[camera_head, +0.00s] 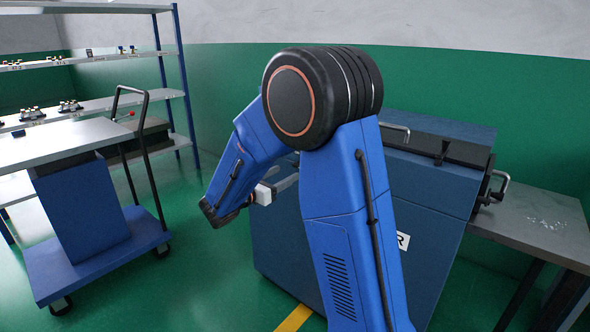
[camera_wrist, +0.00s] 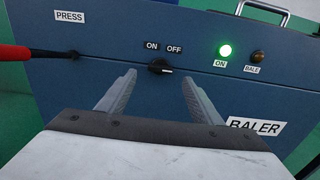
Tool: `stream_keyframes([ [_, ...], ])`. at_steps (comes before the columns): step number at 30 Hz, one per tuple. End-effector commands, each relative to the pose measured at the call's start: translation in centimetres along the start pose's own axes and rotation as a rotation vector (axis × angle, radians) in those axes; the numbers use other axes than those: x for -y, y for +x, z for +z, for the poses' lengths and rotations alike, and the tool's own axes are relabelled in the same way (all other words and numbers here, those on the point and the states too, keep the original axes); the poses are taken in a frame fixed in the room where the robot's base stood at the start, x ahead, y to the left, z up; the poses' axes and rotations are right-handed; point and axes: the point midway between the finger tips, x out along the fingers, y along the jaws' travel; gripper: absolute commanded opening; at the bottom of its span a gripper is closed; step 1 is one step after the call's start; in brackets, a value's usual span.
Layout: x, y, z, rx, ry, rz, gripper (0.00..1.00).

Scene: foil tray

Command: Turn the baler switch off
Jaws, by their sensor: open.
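The baler (camera_head: 435,180) is a blue cabinet behind my arm in the head view. Its front panel (camera_wrist: 130,85) fills much of the wrist view. My gripper (camera_wrist: 160,98) is open and empty, with one finger on each side of the switch in the picture. Whether the fingers touch the panel cannot be told. In the head view my arm mostly hides the gripper and the switch.
A red-and-black lever (camera_wrist: 35,53) sticks out at the panel's left near the PRESS label. A dark amber lamp (camera_wrist: 257,56) labelled BALE is at the right. A blue cart (camera_head: 95,265) stands left, shelves (camera_head: 110,103) behind it, and a grey table (camera_head: 540,222) right.

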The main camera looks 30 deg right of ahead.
Motion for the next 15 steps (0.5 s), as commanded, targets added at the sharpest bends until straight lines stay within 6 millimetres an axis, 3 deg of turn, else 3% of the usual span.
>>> stream_keyframes([
  [7,0.1,3.9,0.0,-0.001,0.000,-0.004,0.59],
  [15,0.0,6.4,-0.1,-0.001,-0.001,-0.001,0.59],
])
